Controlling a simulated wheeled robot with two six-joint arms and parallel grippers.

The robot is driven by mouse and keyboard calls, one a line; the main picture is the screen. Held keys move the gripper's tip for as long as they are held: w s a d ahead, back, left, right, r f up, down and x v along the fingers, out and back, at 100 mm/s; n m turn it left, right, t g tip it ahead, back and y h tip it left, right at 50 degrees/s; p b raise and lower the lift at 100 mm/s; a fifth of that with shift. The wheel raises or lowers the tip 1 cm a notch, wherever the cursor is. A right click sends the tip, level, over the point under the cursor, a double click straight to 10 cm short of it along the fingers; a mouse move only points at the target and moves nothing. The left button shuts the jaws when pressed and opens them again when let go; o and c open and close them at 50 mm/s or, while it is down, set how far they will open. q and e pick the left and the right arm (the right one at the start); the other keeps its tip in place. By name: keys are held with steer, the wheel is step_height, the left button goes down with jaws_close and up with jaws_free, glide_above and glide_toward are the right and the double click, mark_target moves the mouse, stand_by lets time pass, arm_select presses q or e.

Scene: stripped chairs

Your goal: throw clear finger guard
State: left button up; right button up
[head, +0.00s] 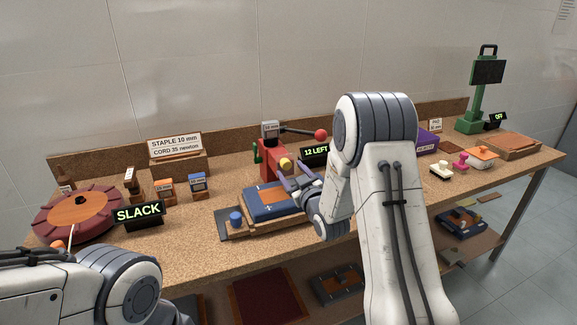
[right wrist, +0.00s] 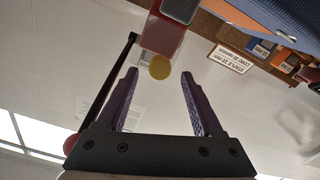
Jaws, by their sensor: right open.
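A red stapling press (head: 270,168) with a grey head stands at the back of the bench. Its black lever ends in a red knob (head: 321,135), and a yellow knob (head: 286,163) sits at its front. My right gripper (head: 298,179) is open and empty, just in front of the press. In the right wrist view the yellow knob (right wrist: 160,67) appears between the spread purple fingers, near the fingertips, without visible contact. The lever (right wrist: 118,75) shows beside the left finger. My left gripper is out of view.
A blue pad (head: 270,200) lies on a wooden jig below the press. A "12 LEFT" display (head: 316,152) stands behind my right arm. Staple boxes, a "SLACK" display (head: 138,214) and a red round turntable (head: 78,212) are at left. Bare bench lies along the front left.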

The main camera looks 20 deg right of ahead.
mark_target(289, 168)
steer(key=shift+w, duration=1.4)
jaws_close()
steer(key=shift+a, duration=0.1)
